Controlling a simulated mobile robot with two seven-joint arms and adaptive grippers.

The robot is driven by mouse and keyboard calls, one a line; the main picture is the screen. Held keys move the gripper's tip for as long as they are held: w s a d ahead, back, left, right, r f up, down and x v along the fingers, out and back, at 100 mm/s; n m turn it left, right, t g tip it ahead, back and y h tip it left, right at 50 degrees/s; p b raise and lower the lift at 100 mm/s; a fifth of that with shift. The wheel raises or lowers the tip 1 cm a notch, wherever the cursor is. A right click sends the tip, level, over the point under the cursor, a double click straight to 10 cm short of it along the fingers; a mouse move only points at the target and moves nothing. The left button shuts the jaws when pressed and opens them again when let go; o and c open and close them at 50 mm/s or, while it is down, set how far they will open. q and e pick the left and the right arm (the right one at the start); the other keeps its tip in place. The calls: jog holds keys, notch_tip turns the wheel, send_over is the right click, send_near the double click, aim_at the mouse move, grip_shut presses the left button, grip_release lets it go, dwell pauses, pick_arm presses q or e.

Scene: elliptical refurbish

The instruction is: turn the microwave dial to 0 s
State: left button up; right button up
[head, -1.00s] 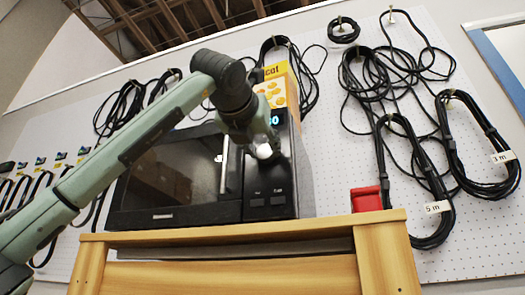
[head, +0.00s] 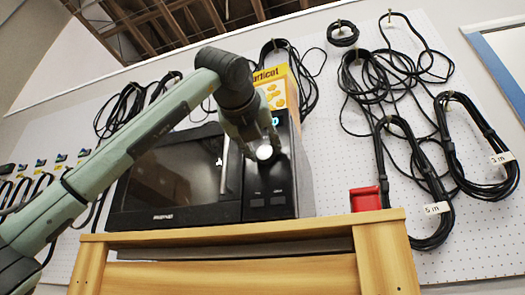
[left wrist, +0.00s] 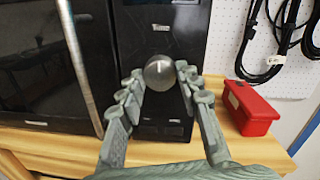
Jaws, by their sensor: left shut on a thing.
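The black microwave (head: 165,180) stands on a wooden unit, its door closed. Its round silver dial (head: 264,152) is on the control panel at the right and also shows in the left wrist view (left wrist: 160,72). My left gripper (head: 262,146) is shut on the dial, with a finger on either side of it in the left wrist view (left wrist: 162,78). A cyan display (head: 275,121) above the dial is mostly hidden by the gripper, so its reading cannot be told. My right gripper is not in view.
A yellow and orange box (head: 277,88) stands on top of the microwave. A red box (head: 365,199) sits on the wooden top (head: 330,224) to the right. Black cables hang on the white pegboard (head: 330,130) behind. Two buttons (head: 267,200) are below the dial.

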pick_arm(q)
jog(key=shift+f, duration=0.15)
jog(key=o, duration=1.2)
jog(key=shift+c, duration=0.2)
jog(key=shift+s, duration=0.1)
jog(key=v, duration=1.1)
jog(key=shift+s+a, duration=0.15)
jog(key=shift+s, duration=0.25)
